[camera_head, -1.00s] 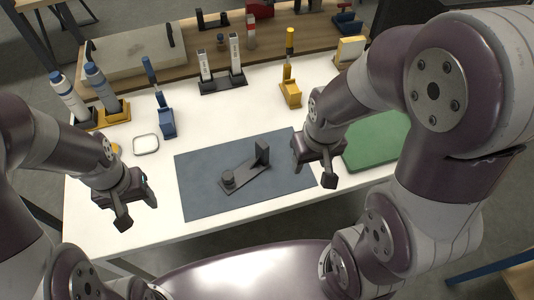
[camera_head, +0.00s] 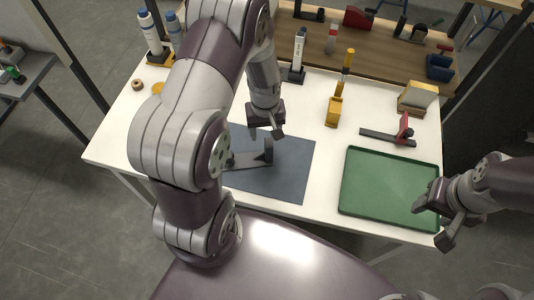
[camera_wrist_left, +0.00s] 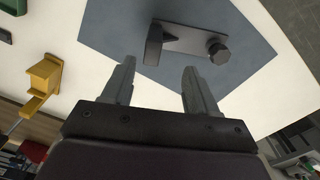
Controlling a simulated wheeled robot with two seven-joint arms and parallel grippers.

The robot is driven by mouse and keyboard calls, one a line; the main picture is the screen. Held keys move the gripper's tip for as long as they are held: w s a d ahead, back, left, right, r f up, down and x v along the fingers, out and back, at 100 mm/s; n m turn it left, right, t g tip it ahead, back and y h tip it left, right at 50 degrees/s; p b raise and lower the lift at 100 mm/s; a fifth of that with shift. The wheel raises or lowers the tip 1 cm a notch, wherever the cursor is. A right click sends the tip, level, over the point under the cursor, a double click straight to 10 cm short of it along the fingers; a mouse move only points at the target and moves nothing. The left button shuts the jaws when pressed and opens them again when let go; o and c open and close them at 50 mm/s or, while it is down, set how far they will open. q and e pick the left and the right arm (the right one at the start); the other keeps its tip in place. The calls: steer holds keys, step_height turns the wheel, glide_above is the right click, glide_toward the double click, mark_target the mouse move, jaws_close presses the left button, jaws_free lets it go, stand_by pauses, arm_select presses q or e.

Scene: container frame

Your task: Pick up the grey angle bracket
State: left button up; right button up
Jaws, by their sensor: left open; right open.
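The grey angle bracket (camera_head: 258,159) lies on the blue-grey mat (camera_head: 290,180), its upright plate standing at the right end of its flat base. In the left wrist view the bracket (camera_wrist_left: 186,38) shows its upright plate, base and a dark round knob at the other end. My left gripper (camera_head: 265,133) is open and empty, above the mat just behind the bracket; my arm hides the mat's left part. In the left wrist view the open fingers (camera_wrist_left: 159,68) point toward the bracket, apart from it. My right gripper (camera_head: 432,224) is open and empty by the green tray's right front corner.
The green tray (camera_head: 388,221) lies right of the mat. A red-handled clamp (camera_head: 404,130) and a yellow-based tool (camera_head: 334,112) stand behind. Bottles (camera_head: 149,32) stand at the back left. White tabletop (camera_head: 315,125) is free between mat and tray.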

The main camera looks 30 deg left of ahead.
mark_target(268, 143)
arm_select(q)
steer(key=f, duration=0.3)
steer(key=d+f+p, duration=0.1)
steer(key=f, duration=0.1)
steer(key=shift+w+f, duration=0.3)
steer(key=shift+w, duration=0.05)
steer(key=f, duration=0.2)
steer(key=f+p, duration=0.1)
steer(key=f, duration=0.1)
steer(key=shift+a+f, duration=0.1)
steer(key=shift+a, duration=0.2)
steer(key=shift+f, duration=0.15)
steer(key=shift+w+d, duration=0.1)
steer(key=shift+c, duration=0.6)
jaws_close()
arm_select(e)
steer(key=shift+w+d+r, duration=0.1)
steer(key=shift+d+r, duration=0.05)
steer(key=shift+r, duration=0.35)
steer(key=shift+w+d+r, duration=0.1)
steer(key=shift+r, duration=0.4)
